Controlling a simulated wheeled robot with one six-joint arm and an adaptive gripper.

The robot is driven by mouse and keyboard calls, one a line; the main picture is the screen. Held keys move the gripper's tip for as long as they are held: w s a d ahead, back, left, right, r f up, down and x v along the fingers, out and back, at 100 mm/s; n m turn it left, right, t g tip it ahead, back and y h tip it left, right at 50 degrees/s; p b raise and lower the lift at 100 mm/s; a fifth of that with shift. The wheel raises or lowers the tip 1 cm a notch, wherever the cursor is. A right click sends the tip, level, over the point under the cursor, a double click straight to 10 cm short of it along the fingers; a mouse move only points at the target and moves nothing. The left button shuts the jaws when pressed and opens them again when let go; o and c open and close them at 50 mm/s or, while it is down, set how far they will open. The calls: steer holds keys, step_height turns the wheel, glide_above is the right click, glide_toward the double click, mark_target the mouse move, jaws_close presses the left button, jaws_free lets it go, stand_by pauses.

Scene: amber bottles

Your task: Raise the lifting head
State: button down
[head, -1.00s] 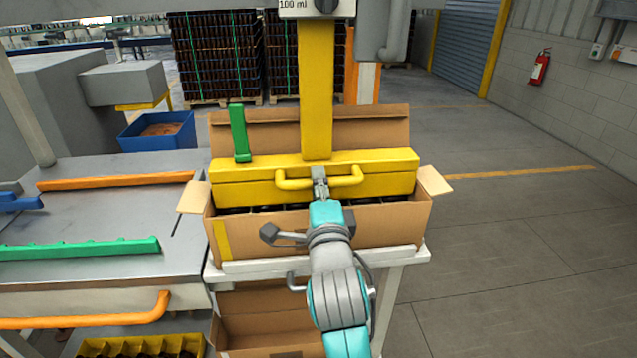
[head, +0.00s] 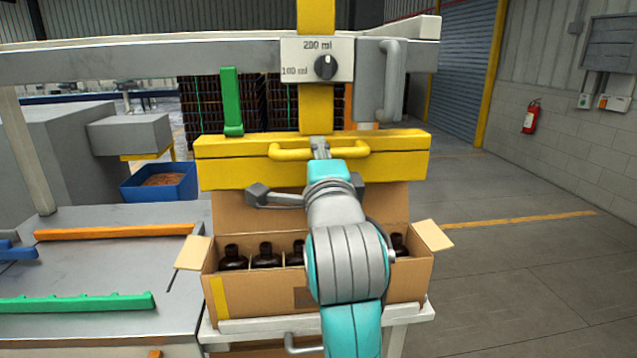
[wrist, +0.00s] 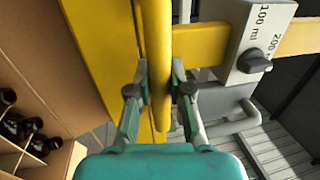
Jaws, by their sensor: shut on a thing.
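The yellow lifting head (head: 225,165) hangs above the open cardboard box (head: 265,290) in the head view, clear of its rim. My gripper (head: 319,145) is shut on the yellow handle (head: 290,152) at the front of the head. In the wrist view, the fingers of my gripper (wrist: 160,95) close on both sides of the handle bar (wrist: 157,50). Dark bottles (head: 265,256) stand in the box's compartments below the head. They also show at the left of the wrist view (wrist: 12,127). My arm hides some of the bottles.
A green lever (head: 232,100) stands on the head's left part. A dial plate (head: 303,58) marked 100 ml and 200 ml sits on the grey beam above. A grey table (head: 100,265) with orange and green strips is at left. The floor at right is clear.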

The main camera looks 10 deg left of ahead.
steer(key=shift+r, duration=0.75)
steer(key=shift+r, duration=0.1)
steer(key=c, duration=1.3)
jaws_free()
steer(key=shift+s+f, duration=0.1)
steer(key=shift+f, duration=0.1)
steer(key=shift+s+d+f, duration=0.1)
steer(key=shift+s, duration=0.2)
steer(key=v, duration=1.1)
